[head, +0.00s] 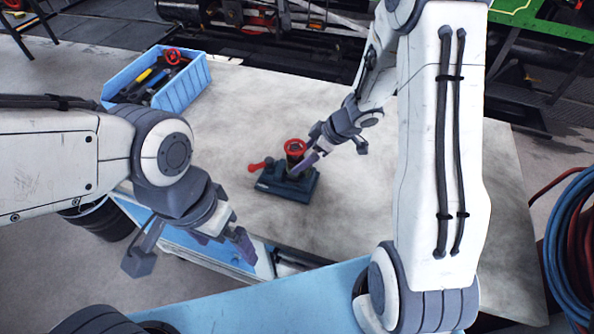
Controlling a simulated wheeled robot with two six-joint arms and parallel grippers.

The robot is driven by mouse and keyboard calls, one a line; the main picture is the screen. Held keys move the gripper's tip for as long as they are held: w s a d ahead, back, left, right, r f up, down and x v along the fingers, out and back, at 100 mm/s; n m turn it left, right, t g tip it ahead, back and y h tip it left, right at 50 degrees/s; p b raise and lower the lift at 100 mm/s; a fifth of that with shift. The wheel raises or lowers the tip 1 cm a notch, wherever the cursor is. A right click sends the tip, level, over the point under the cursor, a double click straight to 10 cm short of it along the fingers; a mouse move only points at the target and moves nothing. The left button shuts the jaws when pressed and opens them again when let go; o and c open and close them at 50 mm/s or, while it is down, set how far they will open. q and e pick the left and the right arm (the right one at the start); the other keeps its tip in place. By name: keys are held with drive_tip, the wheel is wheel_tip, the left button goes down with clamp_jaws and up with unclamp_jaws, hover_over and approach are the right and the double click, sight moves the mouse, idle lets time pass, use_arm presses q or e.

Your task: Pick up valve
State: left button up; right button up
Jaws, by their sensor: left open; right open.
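A valve with a red handwheel (296,147) and a dark body stands upright on a dark blue-grey block (288,186) on the table. A red lever (260,164) sticks out at the block's left. My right gripper (305,165) is open, with its fingers at the valve's right side, just below the handwheel. The fingers partly hide the valve body, and I cannot tell whether they touch it. My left gripper (228,245) is open and empty near the table's front edge, left of and nearer than the block. Another red handwheel (173,56) lies in the blue bin.
The blue bin (184,92) with several tools stands at the table's back left. The pale table top (395,205) is mostly clear around the block. Coiled blue and red hoses (572,240) are at the far right. Dark machinery lies behind the table.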

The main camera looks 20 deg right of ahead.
sight(300, 158)
drive_tip(key=x, duration=0.3)
drive_tip(key=shift+a+f, duration=0.1)
drive_tip(key=shift+f, duration=0.05)
clamp_jaws()
